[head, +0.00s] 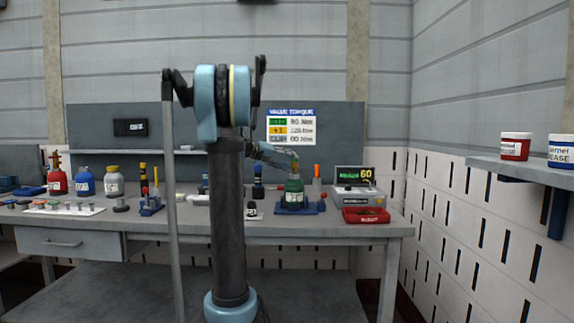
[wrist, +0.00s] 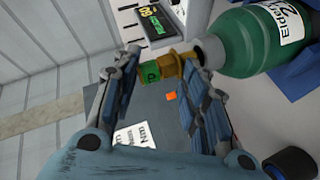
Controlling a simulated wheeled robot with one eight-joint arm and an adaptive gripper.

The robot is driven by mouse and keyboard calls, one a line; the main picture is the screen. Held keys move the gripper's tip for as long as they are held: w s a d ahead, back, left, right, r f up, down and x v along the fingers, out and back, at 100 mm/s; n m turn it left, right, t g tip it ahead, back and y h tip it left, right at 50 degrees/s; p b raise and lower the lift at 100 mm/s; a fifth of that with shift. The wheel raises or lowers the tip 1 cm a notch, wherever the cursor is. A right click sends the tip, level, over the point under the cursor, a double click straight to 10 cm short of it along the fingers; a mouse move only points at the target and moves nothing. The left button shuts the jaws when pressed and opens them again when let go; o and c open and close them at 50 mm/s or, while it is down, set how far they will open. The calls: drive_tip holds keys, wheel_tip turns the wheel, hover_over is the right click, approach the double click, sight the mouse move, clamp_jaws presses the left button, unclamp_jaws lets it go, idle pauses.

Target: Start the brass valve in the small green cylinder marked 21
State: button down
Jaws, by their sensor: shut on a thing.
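The small green cylinder (head: 293,194) stands upright in a blue holder (head: 312,209) on the bench. In the wrist view the cylinder (wrist: 240,48) shows at the upper right with part of a white label; I cannot read a 21. The brass valve (wrist: 172,68), with a green part at its outer end, lies between my fingers. The valve's inner end meets the neck opening, but I cannot tell whether the threads engage. In the head view my gripper (head: 293,165) is above the cylinder.
A scale-like unit with a green display (head: 355,175) and a red tray (head: 366,216) stand to the right of the cylinder. Red (head: 57,181), blue (head: 85,183) and grey (head: 114,184) cylinders stand far left, near a white mat (head: 45,209) with small parts.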

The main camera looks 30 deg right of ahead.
drive_tip(key=shift+f, duration=0.5)
drive_tip(key=shift+r, duration=0.15)
drive_tip(key=shift+r, duration=2.4)
